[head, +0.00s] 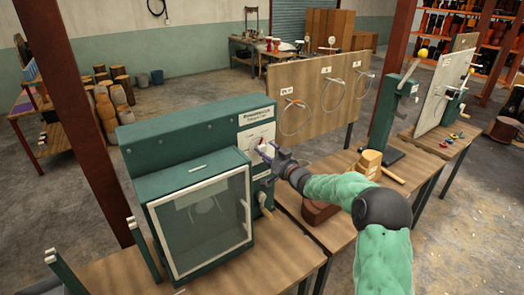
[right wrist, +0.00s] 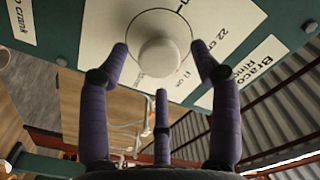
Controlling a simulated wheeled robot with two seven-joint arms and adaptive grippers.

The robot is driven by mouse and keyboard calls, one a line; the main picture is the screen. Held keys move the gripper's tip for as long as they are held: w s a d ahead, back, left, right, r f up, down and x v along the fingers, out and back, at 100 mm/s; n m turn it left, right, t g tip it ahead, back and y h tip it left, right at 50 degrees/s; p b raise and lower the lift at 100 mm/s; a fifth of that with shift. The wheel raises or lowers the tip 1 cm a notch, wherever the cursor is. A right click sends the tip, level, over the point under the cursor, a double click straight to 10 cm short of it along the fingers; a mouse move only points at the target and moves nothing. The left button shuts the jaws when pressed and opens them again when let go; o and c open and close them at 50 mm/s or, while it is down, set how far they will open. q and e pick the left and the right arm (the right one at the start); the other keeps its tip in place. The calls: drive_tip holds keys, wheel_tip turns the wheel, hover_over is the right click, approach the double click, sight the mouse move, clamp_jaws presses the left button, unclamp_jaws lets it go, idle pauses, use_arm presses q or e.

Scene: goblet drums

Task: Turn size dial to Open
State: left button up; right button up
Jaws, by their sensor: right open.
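The size dial is a round pale knob (right wrist: 159,57) on a white label plate, seen close up in the right wrist view. The plate carries printed size marks such as "22 cm". In the head view this white panel (head: 257,136) is on the upright part of the green machine (head: 190,133). My right gripper (head: 272,156) is at the panel, partly covering the dial there. In the right wrist view its purple fingers (right wrist: 160,72) are spread open, two on either side of the knob and one below it. I cannot tell whether any finger touches the knob. My left gripper is not in view.
A glass-fronted door (head: 204,220) is on the machine's front. Another bench stands further right.

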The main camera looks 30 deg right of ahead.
sight(264, 150)
drive_tip(key=shift+w+a, duration=0.15)
drive_tip(key=shift+w, duration=1.35)
drive_tip(key=shift+r, duration=0.1)
drive_tip(key=c, duration=1.1)
drive_tip(key=shift+c, duration=0.2)
